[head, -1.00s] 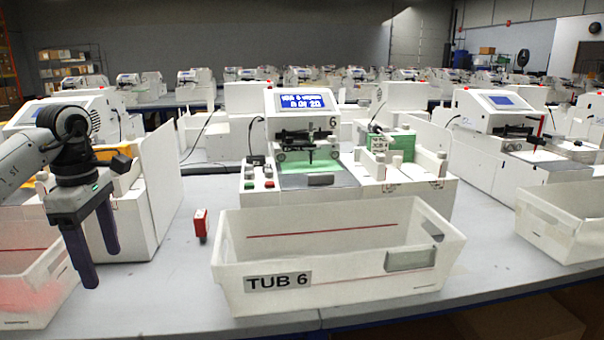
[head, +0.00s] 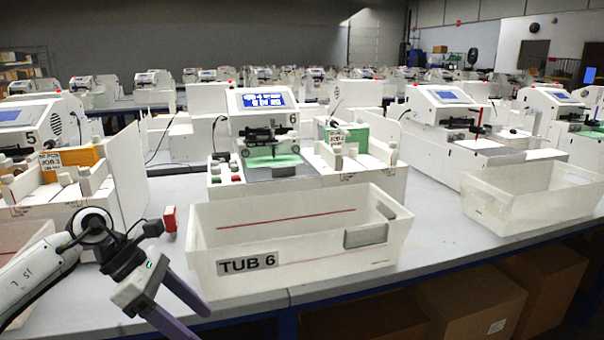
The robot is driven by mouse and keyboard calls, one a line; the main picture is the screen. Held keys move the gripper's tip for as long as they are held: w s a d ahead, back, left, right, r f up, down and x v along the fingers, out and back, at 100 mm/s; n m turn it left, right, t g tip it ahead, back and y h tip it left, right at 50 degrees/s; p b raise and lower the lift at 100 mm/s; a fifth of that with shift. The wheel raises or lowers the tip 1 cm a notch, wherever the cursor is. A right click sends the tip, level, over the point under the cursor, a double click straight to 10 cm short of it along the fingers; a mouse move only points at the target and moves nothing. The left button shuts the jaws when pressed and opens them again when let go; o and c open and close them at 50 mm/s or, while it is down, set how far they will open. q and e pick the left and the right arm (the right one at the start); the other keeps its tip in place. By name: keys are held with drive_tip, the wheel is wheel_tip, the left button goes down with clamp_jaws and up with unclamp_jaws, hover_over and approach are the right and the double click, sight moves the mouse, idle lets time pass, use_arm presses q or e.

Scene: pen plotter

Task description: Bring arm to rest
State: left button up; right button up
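My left gripper (head: 180,312) is low at the left in the head view, in front of the table's front edge and left of the white tub labelled TUB 6 (head: 312,268). Its two purple fingers are spread apart with nothing between them, and they point down and to the right. The pen plotter marked 6 (head: 262,104) stands behind the tub with its screen lit and a green sheet (head: 273,161) under its head. My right gripper is not in view.
A small red block (head: 170,218) sits at the tub's left. Another white tub (head: 530,198) stands on the right. Neighbouring plotters flank this one. Cardboard boxes (head: 468,308) are under the table (head: 432,222). The tabletop between the two tubs is clear.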

use_arm(q)
drive_tip(key=s+d+r+n+t+h, duration=0.1)
drive_tip(key=s+d+n+t+h, duration=0.1)
drive_tip(key=d+n+h, duration=0.5)
drive_tip(key=s+d+n+t+h, duration=0.2)
drive_tip(key=s+d+n+h, duration=0.15)
drive_tip(key=d, duration=0.75)
drive_tip(key=s+a+f+n+t+y, duration=0.1)
drive_tip(key=a+f+n+t+y, duration=0.5)
drive_tip(key=n, duration=0.8)
drive_tip(key=s+a+f+n+t+y, duration=0.1)
drive_tip(key=a+f+n+t+y, duration=0.2)
drive_tip(key=f+n+t+y, duration=0.85)
drive_tip(key=s+a+f+n+g+h, duration=0.1)
drive_tip(key=s+a+f+n+g, duration=0.1)
drive_tip(key=s+f+n+g, duration=0.3)
drive_tip(key=s+a+f+n+g+h, duration=0.1)
drive_tip(key=s+f+n+g, duration=0.4)
drive_tip(key=s, duration=0.5)
drive_tip(key=shift+a+f+n+g+p, duration=0.3)
drive_tip(key=shift+a+n+g, duration=0.3)
drive_tip(key=shift+n+g, duration=0.6)
